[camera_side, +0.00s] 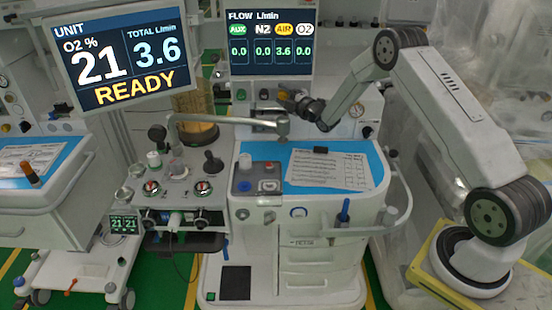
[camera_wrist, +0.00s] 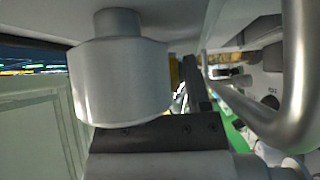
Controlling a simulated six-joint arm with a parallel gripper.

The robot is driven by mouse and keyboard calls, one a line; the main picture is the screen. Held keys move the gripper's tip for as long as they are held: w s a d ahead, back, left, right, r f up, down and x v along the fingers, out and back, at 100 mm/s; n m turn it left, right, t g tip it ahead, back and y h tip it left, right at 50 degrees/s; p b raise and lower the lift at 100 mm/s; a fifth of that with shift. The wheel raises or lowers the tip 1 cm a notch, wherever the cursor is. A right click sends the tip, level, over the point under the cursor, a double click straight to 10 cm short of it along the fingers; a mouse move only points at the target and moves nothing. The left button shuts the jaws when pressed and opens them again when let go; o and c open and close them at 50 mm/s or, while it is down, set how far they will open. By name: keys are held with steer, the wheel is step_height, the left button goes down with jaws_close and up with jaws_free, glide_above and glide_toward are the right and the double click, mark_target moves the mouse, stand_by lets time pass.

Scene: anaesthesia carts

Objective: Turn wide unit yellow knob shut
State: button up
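The wide unit (camera_side: 300,215) stands in the middle, with a row of knobs under its flow screen (camera_side: 272,42). The screen reads AIR 3.6 under a yellow label and 0.0 for AUX, N2 and O2. My gripper (camera_side: 291,101) is at the right part of the knob row, by the yellow knob (camera_side: 282,93), which is small and mostly hidden. In the wrist view a narrow yellow strip (camera_wrist: 174,72) shows behind a large grey cylinder (camera_wrist: 120,85). I cannot make out the fingers' opening, or whether they touch the knob.
A green knob (camera_side: 240,94) is left of my gripper. A metal arm (camera_side: 230,121) crosses below the knobs. The large screen (camera_side: 122,55) reads O2 21, total 3.6, READY. A paper sheet (camera_side: 328,170) lies on the blue worktop. A curved rail (camera_wrist: 292,95) is at right in the wrist view.

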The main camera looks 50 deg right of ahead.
steer(key=shift+s, duration=0.1)
stand_by(0.3)
steer(key=s, duration=0.7)
steer(key=shift+s+f, duration=0.3)
steer(key=shift+f, duration=0.1)
steer(key=r+n+g, duration=0.1)
steer(key=n+g, duration=0.1)
steer(key=shift+r+n+g, duration=0.3)
steer(key=shift+r, duration=0.05)
stand_by(0.4)
steer(key=shift+w, duration=0.1)
steer(key=shift+w+f, duration=0.25)
steer(key=shift+w, duration=1.6)
steer(key=shift+w+f, duration=0.2)
steer(key=shift+w, duration=1.65)
